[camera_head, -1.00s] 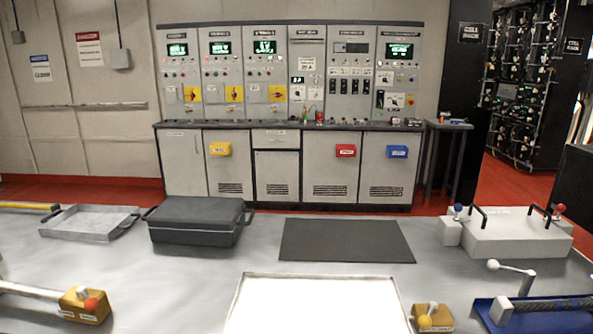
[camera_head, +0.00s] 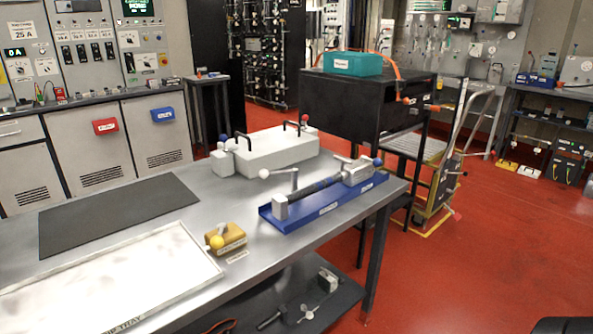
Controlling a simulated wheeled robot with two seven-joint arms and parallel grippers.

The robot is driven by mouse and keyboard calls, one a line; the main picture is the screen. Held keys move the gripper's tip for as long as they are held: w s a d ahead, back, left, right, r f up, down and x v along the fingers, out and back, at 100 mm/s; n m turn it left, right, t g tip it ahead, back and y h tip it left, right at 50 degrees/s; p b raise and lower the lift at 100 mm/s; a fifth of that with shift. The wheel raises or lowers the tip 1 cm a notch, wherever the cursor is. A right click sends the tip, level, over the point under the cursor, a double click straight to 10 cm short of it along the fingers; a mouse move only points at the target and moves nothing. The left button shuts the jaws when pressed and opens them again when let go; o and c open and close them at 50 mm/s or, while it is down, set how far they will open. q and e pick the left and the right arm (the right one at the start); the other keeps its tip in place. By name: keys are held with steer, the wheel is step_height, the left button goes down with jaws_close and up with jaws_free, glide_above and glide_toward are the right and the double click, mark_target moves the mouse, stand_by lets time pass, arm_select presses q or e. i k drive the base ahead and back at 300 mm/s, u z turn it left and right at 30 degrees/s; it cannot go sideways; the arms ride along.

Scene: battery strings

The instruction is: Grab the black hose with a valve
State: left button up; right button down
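A black ribbed hose (camera_head: 322,189) lies along a blue tray (camera_head: 325,207) near the right end of the metal table. Its left end meets a grey block fitting (camera_head: 281,207). I cannot tell whether the lever is joined to the hose.
A grey block with black handles (camera_head: 270,152) stands behind the tray. A yellow block (camera_head: 226,238), a white tray (camera_head: 219,273) and a black mat (camera_head: 120,212) lie to the left. Red floor (camera_head: 480,260) is clear at right.

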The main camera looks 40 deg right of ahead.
mark_target(354, 173)
steer(key=z, duration=1.9)
steer(key=k, duration=0.3)
steer(key=z, duration=1)
steer(key=k, duration=1)
steer(key=z, duration=0.75)
steer(key=i, duration=2)
steer(key=u, duration=1.1)
steer(key=i, duration=1.45)
steer(key=u, duration=1.35)
